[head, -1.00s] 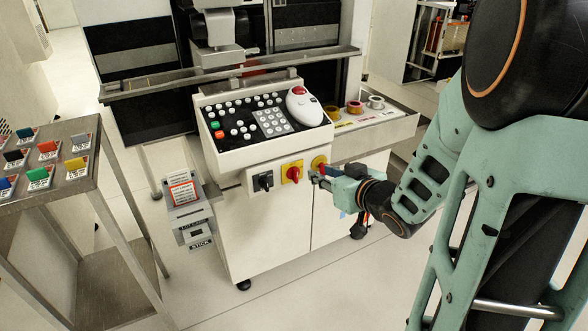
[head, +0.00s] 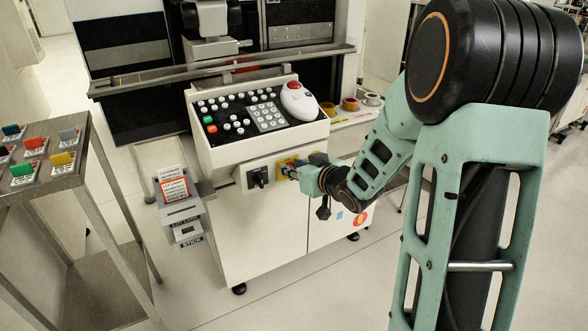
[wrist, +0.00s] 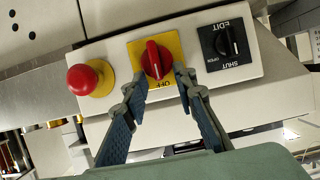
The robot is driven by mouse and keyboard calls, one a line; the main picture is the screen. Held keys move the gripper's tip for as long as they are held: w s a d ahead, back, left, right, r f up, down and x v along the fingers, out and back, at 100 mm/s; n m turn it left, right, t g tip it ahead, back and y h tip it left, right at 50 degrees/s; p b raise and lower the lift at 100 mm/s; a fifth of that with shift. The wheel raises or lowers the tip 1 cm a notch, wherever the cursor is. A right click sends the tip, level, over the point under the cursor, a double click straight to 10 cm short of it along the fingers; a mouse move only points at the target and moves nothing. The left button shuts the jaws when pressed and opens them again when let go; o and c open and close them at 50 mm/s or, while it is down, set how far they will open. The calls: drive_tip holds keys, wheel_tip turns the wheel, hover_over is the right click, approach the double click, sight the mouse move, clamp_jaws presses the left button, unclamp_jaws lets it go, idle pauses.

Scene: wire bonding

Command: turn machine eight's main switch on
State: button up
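The main switch, a red rotary knob (wrist: 152,60) on a yellow plate (wrist: 172,46), is near the centre of the wrist view. Its handle stands nearly upright in that picture, with an upside-down "OFF" label below it. My gripper (wrist: 157,82) is open, its fingertips on either side of the knob's lower end with gaps showing. It holds nothing. In the head view my gripper (head: 293,172) is in front of the switch plate on the machine's front (head: 262,238) and hides most of the red knob.
A red mushroom button (wrist: 82,79) is on one side of the switch. A black selector switch (wrist: 224,42) labelled EDIT and SHUT is on the other. Above is the sloping keypad console (head: 262,145). A lot-card box (head: 184,222) and a metal stand (head: 100,185) are at left.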

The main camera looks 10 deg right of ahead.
clamp_jaws()
